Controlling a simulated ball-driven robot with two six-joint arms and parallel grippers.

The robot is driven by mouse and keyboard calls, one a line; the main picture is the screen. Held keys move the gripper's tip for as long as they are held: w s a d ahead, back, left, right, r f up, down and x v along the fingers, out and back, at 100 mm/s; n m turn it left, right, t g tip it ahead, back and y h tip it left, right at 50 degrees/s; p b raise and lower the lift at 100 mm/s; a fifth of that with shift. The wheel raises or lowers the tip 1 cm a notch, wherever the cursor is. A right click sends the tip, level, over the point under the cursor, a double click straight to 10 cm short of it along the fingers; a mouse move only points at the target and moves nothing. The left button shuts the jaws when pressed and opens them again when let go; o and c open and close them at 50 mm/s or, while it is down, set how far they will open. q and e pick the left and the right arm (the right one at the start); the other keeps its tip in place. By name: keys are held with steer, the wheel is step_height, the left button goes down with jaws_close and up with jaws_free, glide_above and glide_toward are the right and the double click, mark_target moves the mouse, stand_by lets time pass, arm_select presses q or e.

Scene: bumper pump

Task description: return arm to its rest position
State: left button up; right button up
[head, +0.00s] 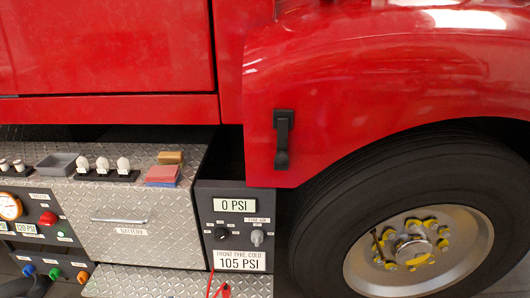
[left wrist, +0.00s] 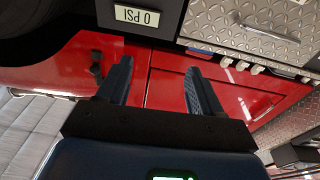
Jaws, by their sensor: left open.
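My left gripper (left wrist: 157,75) shows in the left wrist view, its two dark blue fingers apart with nothing between them. Beyond the fingers are red truck panels (left wrist: 165,78), and no contact with them shows. The wrist picture looks upside down, with the 0 PSI display (left wrist: 139,16) inverted at the top. I cannot make out either gripper in the head view. My right gripper is in neither view.
The head view shows a gauge panel (head: 236,238) reading 0 PSI, left of a large tyre (head: 318,235). A black handle (head: 282,140) is on the red fender. A diamond-plate box (head: 160,205) carries a grey tray (head: 57,164) and colored blocks. A red cable (head: 222,289) hangs below the panel.

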arm_select(q)
steer(key=s+a+f+g+y, duration=0.1)
steer(key=s+a+g+y, duration=0.15)
steer(key=s, duration=1.05)
step_height(320, 180, up, 12)
steer(key=p, duration=1.2)
steer(key=shift+n+t+h, duration=0.4)
steer(key=shift+t+h, duration=0.05)
steer(key=shift+a, duration=0.1)
